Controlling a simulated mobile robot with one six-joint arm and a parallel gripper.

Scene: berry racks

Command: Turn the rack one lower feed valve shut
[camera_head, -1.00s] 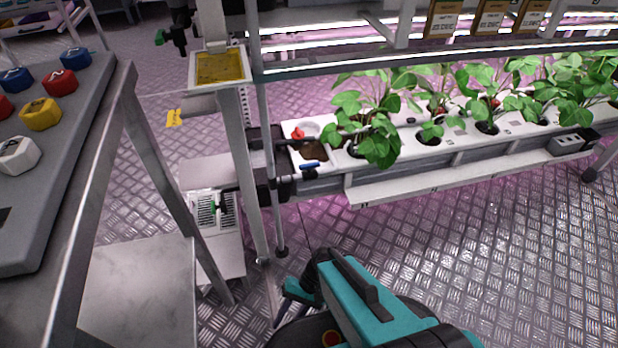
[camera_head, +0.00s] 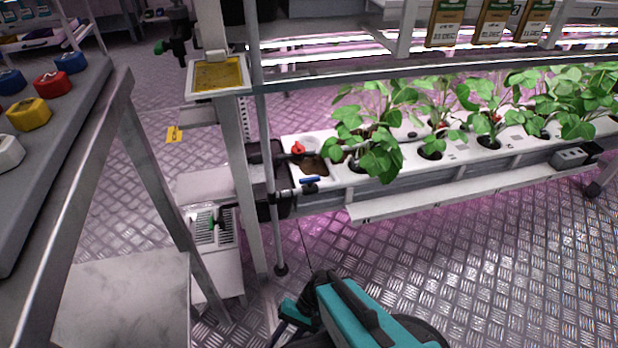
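A blue-handled valve (camera_head: 310,181) sits at the near left end of the lower grow channel (camera_head: 345,171). Its lever looks roughly level, along the channel. A red-handled valve (camera_head: 298,148) is just behind it on the same end. No readable label shows which is the rack one lower feed valve. My teal and black arm (camera_head: 360,315) is at the bottom centre, below and apart from both valves. I cannot make out my gripper's fingers in this view.
A grey post (camera_head: 235,160) with a yellow card tray (camera_head: 218,74) stands left of the valves. A metal table (camera_head: 100,120) with coloured knobs fills the left side. Leafy plants (camera_head: 375,130) line the channel. The patterned floor (camera_head: 480,255) in front of the rack is open.

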